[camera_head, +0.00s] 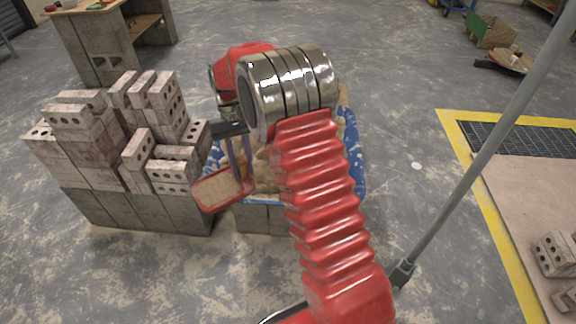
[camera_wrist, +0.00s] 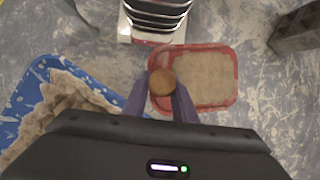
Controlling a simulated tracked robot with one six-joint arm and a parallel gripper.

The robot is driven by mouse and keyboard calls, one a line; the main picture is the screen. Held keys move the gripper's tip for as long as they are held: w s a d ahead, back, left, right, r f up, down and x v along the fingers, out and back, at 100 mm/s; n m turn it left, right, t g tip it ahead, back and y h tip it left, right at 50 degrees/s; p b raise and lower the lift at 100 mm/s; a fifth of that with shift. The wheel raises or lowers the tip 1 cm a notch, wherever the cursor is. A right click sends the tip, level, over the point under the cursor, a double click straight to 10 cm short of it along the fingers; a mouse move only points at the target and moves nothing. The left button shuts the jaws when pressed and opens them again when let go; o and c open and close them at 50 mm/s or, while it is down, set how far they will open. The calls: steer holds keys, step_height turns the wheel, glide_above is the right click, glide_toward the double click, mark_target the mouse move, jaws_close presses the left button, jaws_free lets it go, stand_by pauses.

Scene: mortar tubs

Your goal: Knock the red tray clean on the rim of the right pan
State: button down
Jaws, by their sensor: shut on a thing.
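My gripper (camera_head: 239,168) is shut on the red tray (camera_head: 228,204), holding it level or nearly so. In the wrist view the fingers (camera_wrist: 162,98) close around a round brown knob (camera_wrist: 162,82) at the left side of the tray (camera_wrist: 237,78). A grey-brown layer covers the tray's floor. A blue pan (camera_head: 353,160) with tan mortar stands on grey blocks, partly hidden by my arm. The tray is at the pan's left side in the head view; I cannot tell whether they touch. The pan also shows in the wrist view (camera_wrist: 14,98). I see only one pan clearly.
A stack of pale bricks (camera_head: 165,160) on grey blocks (camera_head: 150,212) stands close left of the tray. A workbench (camera_head: 110,45) is at the back left. A yellow-edged platform (camera_head: 520,185) lies to the right.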

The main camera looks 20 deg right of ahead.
stand_by(0.3)
steer(key=shift+d, duration=0.7)
steer(key=shift+w, duration=0.1)
